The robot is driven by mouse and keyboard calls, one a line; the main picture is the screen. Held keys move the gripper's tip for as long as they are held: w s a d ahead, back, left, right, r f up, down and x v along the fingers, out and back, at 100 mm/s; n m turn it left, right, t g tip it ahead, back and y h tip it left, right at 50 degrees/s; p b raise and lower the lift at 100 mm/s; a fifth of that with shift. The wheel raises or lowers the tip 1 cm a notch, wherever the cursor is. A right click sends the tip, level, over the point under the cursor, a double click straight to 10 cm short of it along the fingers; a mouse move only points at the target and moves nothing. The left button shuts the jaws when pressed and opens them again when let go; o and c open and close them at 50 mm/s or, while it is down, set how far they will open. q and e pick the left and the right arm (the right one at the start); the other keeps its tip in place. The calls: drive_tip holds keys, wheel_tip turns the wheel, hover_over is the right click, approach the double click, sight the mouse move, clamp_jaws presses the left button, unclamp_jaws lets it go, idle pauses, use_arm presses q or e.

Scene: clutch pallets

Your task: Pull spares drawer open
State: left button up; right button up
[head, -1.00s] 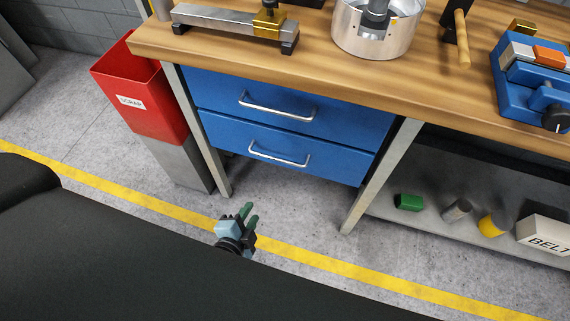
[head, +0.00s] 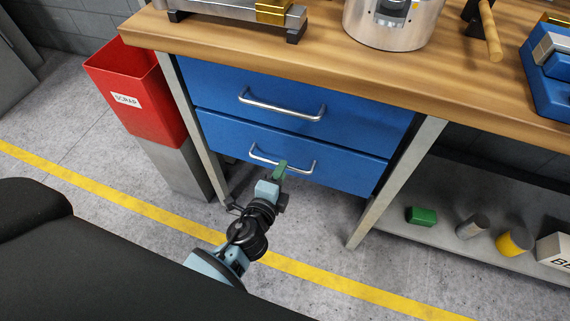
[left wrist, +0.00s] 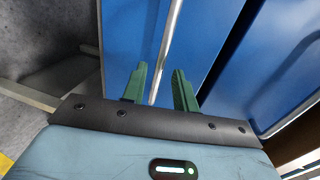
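Two blue drawers hang under the workbench, an upper drawer (head: 350,128) and a lower drawer (head: 345,170), both closed. No label is readable on either. The upper drawer has a silver bar handle (head: 285,108). The lower drawer has a similar handle (head: 302,169). My left gripper (head: 281,167) is at the lower handle, with its green fingers overlapping that handle in the head view. In the left wrist view my left gripper (left wrist: 160,80) is open, with a silver handle bar (left wrist: 172,38) running between its fingers. Contact cannot be told. My right gripper is out of view.
The wooden workbench top (head: 230,45) overhangs the drawers, with grey legs on both sides. A red scrap bin (head: 140,95) stands left. A lower shelf (head: 450,232) at right holds several small items. The floor in front is clear.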

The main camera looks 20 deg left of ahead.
use_arm(q)
drive_tip(key=shift+x, duration=1.85)
drive_tip(key=shift+c, duration=0.2)
clamp_jaws()
